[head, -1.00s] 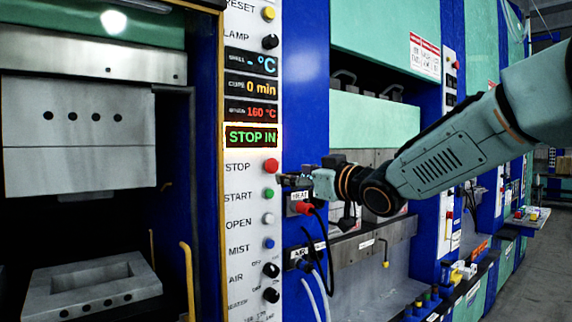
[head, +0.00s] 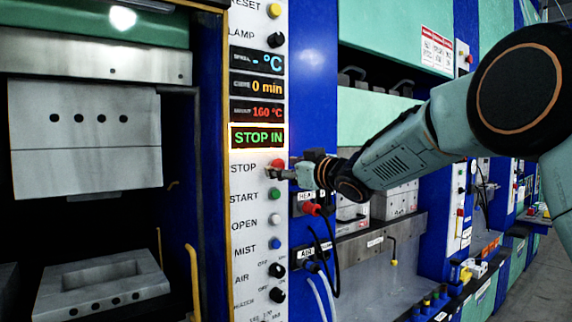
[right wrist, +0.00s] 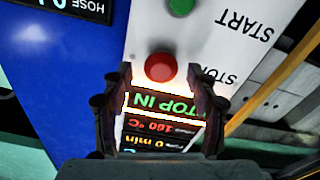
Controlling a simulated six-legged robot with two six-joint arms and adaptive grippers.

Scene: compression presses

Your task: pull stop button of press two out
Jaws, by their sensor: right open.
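The red stop button (head: 277,163) sits on the white control panel (head: 243,184) beside the word STOP, partly covered by my right gripper. A green-lit display (head: 258,138) above it reads STOP IN. My right gripper (head: 276,173) reaches in from the right, its fingertips at the button. In the right wrist view the round red button (right wrist: 160,67) shows between the tips of my open right gripper (right wrist: 160,82). The fingers stand on either side of it with gaps; I cannot tell the depth between them. My left gripper is not in view.
The green start button (head: 275,194) is just below, with the white open button (head: 274,220) and the blue mist button (head: 275,244) under it. The open press (head: 85,145) is at left.

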